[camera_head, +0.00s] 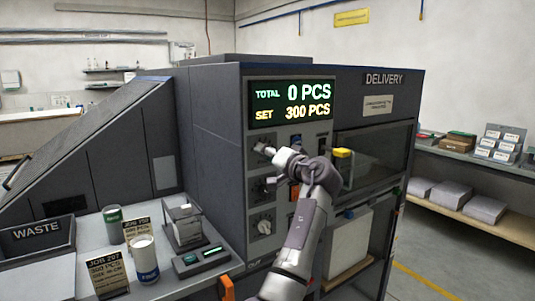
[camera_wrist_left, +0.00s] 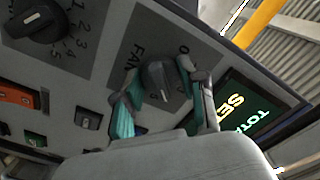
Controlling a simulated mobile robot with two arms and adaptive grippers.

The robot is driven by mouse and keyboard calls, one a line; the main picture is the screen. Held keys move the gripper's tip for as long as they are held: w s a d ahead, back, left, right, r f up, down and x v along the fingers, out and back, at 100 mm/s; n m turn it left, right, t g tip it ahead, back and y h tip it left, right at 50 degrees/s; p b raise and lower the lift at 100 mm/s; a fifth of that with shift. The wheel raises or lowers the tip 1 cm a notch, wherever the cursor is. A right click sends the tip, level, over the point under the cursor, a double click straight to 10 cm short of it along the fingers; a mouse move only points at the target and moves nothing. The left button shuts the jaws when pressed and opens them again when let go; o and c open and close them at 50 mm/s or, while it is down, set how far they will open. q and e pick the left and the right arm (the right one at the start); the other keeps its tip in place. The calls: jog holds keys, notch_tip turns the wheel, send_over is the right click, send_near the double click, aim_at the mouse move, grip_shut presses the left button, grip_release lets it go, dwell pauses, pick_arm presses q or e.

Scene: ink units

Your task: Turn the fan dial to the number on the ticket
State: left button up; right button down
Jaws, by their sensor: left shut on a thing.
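The fan dial (camera_wrist_left: 157,78) is a grey knob on a dark plate marked FAN in the left wrist view. My left gripper (camera_wrist_left: 160,97) has its teal-padded fingers on both sides of the knob and is shut on it. Most of the scale is covered, so I cannot read the setting. In the head view my left gripper (camera_head: 268,152) is at the top knob of the machine's front panel, below the display. A ticket marked JOB 297 (camera_head: 108,272) stands on the left counter. Another ticket (camera_head: 135,228) stands behind it. Their small lines are too blurred to read. My right gripper is out of view.
The display (camera_head: 292,103) reads TOTAL 0 PCS, SET 300 PCS. A lower dial (camera_head: 264,224) sits on the same panel; another numbered dial (camera_wrist_left: 38,22) shows in the wrist view.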

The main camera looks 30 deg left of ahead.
pick_arm(q)
jog(key=shift+r, duration=0.25)
jog(key=o, duration=0.9)
jog(key=shift+o, duration=1.2)
jog(key=shift+f, duration=0.2)
jog(key=shift+d, duration=0.1)
jog(key=v, duration=1.1)
jog(key=shift+s+d, duration=0.15)
jog(key=shift+d, duration=0.2)
